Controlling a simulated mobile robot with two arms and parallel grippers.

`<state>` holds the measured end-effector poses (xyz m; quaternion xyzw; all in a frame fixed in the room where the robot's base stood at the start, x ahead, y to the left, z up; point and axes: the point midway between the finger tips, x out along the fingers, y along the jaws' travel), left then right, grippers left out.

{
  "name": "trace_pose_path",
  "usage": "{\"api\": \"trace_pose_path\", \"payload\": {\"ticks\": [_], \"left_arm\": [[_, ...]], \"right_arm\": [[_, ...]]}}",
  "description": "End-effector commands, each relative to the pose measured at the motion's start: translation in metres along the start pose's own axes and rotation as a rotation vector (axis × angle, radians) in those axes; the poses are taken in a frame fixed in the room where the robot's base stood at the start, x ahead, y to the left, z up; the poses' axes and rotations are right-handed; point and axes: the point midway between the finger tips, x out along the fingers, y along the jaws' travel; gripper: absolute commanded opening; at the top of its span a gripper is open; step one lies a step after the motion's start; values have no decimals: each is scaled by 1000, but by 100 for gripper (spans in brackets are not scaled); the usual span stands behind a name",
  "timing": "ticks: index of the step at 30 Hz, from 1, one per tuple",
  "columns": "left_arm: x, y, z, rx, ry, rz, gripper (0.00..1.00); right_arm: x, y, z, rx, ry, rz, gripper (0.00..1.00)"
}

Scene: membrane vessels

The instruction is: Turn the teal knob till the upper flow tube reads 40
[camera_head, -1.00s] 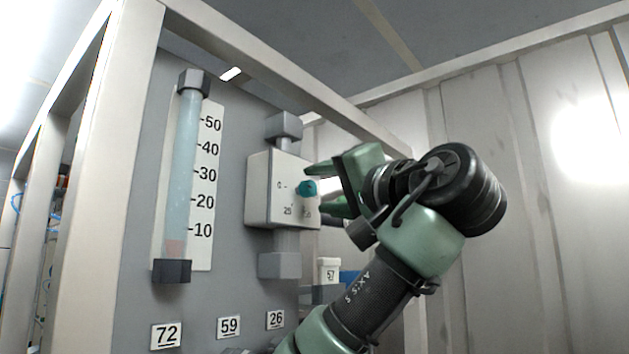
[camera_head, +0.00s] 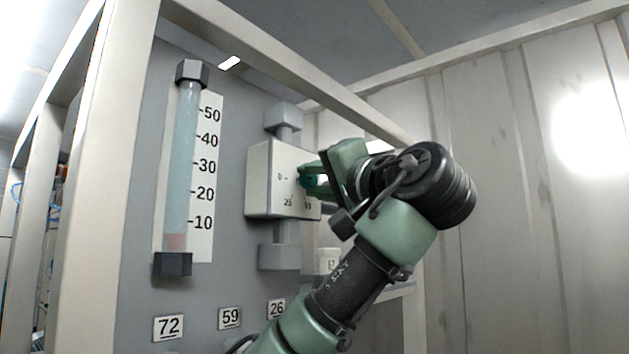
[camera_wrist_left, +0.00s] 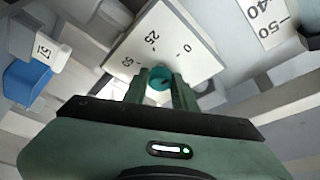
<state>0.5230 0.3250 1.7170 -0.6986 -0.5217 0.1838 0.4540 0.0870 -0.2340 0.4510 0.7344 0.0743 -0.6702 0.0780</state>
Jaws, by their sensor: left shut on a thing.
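The teal knob (camera_head: 306,178) sits on the front of a white box (camera_head: 262,180) with a printed dial; it also shows in the left wrist view (camera_wrist_left: 160,76). My left gripper (camera_head: 311,178) is at the box, its fingers shut on the knob from both sides. The fingers show in the left wrist view (camera_wrist_left: 161,92) around the knob and hide part of it. The upper flow tube (camera_head: 182,165) stands upright on the panel beside a scale (camera_head: 206,180) marked 10 to 50. A reddish float (camera_head: 177,241) sits low in the tube, below the 10 mark. My right gripper is not in view.
Number plates 72 (camera_head: 168,328), 59 (camera_head: 230,318) and 26 (camera_head: 276,308) are on the panel below. A small white numbered container (camera_head: 328,260) is below the box; a blue block (camera_wrist_left: 27,82) is beside it in the left wrist view. A pale frame post (camera_head: 105,180) stands at left.

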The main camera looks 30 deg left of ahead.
Motion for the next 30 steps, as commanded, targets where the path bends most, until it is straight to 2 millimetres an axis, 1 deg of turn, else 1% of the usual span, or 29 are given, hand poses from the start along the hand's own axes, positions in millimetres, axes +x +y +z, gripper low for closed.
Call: {"api": "trace_pose_path", "payload": {"ticks": [8,13,18,23,30], "left_arm": [[-1,5,2,-99,-3,-39,0],[-1,7,2,-220,-3,-89,0],[0,7,1,-369,-4,-149,0],[0,7,-1,-508,-4,-208,0],[1,7,-3,-717,-6,-295,0]], "right_arm": [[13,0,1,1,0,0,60],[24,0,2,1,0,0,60],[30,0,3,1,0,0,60],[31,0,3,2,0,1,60],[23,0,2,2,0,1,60]]}}
